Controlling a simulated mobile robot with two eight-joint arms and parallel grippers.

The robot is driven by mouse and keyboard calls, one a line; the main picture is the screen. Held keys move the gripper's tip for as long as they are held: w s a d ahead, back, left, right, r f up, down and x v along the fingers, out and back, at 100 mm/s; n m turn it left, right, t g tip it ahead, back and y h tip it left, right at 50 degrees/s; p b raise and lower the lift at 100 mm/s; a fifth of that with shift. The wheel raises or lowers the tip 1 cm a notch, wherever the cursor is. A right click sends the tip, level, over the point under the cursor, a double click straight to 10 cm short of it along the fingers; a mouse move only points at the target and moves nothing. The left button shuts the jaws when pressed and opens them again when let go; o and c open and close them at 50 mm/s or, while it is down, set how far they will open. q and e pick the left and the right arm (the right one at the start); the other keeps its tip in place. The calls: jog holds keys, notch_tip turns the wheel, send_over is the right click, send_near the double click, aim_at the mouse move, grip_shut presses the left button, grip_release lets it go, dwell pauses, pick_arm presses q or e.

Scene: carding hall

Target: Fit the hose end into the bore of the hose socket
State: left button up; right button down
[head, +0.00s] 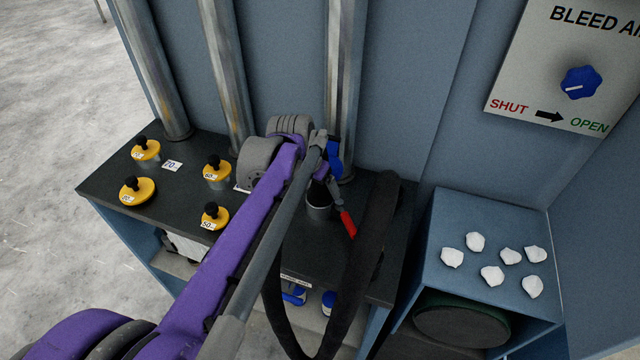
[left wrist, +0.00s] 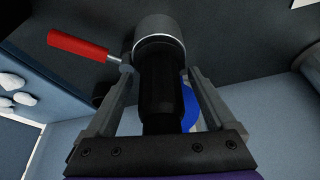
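The hose (head: 370,260) is thick and black and hangs in a loop over the table's front edge. Its black end (left wrist: 161,95) lies between the fingers of my left gripper (left wrist: 161,75), whose tips close in on both its sides. The hose socket (head: 319,207) is a grey upright cylinder on the dark table, with a red-handled lever (head: 348,225) beside it. In the left wrist view, the hose end lines up with the socket (left wrist: 158,30) and meets its rim; how deep it sits is hidden. My left gripper (head: 322,172) partly covers this spot in the head view. My right gripper is not seen.
Several yellow weights with black knobs (head: 138,190) stand on the table's left side. Metal pipes (head: 226,80) rise behind. A blue part (head: 334,158) is close by my gripper. At right, a blue box (head: 480,215) bears several white lumps under a bleed-air knob panel (head: 520,75).

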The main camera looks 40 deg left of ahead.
pick_arm(q)
jog(key=p+v, duration=0.1)
jog(key=v, duration=0.9)
jog(key=shift+r, duration=0.4)
jog(key=shift+s, duration=0.15)
